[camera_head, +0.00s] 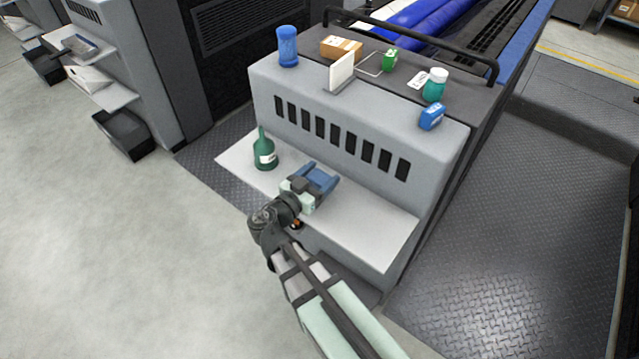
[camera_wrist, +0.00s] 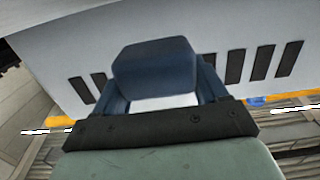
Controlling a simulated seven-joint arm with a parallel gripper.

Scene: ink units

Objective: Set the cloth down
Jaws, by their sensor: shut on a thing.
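My gripper (camera_head: 317,180) is over the white shelf (camera_head: 365,226), to the right of a green bottle (camera_head: 264,152). In the wrist view, my gripper (camera_wrist: 160,90) has its two blue fingers on either side of a dark blue, soft-edged piece, which I take to be the cloth (camera_wrist: 155,64). The gripper is shut on it. In the head view the cloth and fingers blend into one blue shape, so I cannot tell whether the cloth touches the shelf.
The slotted grey front of the unit (camera_head: 255,86) rises just behind the shelf. The shelf's right part is clear.

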